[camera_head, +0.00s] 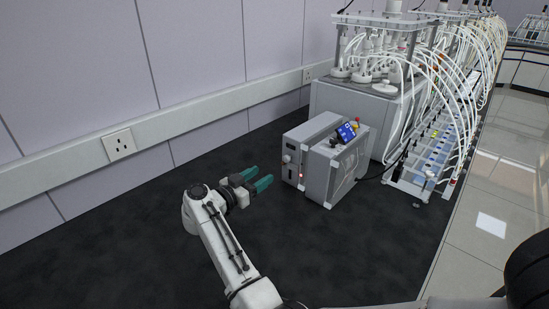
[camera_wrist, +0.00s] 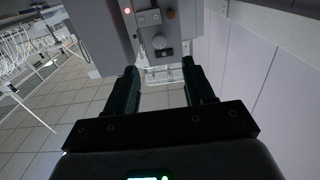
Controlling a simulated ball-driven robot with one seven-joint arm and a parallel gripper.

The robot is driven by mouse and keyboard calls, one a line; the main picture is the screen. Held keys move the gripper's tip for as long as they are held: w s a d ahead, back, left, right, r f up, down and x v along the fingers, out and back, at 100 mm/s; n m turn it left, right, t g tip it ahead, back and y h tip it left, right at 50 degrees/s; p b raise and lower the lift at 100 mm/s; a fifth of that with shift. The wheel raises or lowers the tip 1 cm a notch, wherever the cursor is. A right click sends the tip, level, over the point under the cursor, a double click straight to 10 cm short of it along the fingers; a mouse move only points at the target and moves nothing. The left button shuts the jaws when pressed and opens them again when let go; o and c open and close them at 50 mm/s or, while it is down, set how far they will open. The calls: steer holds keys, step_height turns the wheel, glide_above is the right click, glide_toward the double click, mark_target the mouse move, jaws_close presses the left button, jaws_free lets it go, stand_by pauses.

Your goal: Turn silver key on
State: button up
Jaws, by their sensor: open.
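My gripper (camera_head: 262,177) is open and empty, with two green fingers pointing at the front of a grey box unit (camera_head: 340,172) on the dark bench. A gap separates the fingertips from the box. In the wrist view my gripper (camera_wrist: 160,67) has its dark fingers apart, below the box front. A small round silver fitting (camera_wrist: 160,42) with a dark part under it shows on that front, between and beyond the fingertips. It may be the silver key; its turn position is too small to tell.
A red light (camera_wrist: 127,10) and a brownish round button (camera_wrist: 170,14) are on the box front. A small blue screen (camera_head: 346,132) sits on top. Reactors with white tubes (camera_head: 420,70) stand behind. The wall with a socket (camera_head: 120,144) is left; bench around my gripper is clear.

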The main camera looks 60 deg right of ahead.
mark_target(285, 160)
steer(key=x, duration=1)
steer(key=shift+s+d, duration=0.1)
steer(key=shift+d, duration=0.05)
steer(key=shift+c, duration=0.4)
steer(key=shift+p, duration=0.3)
jaws_close()
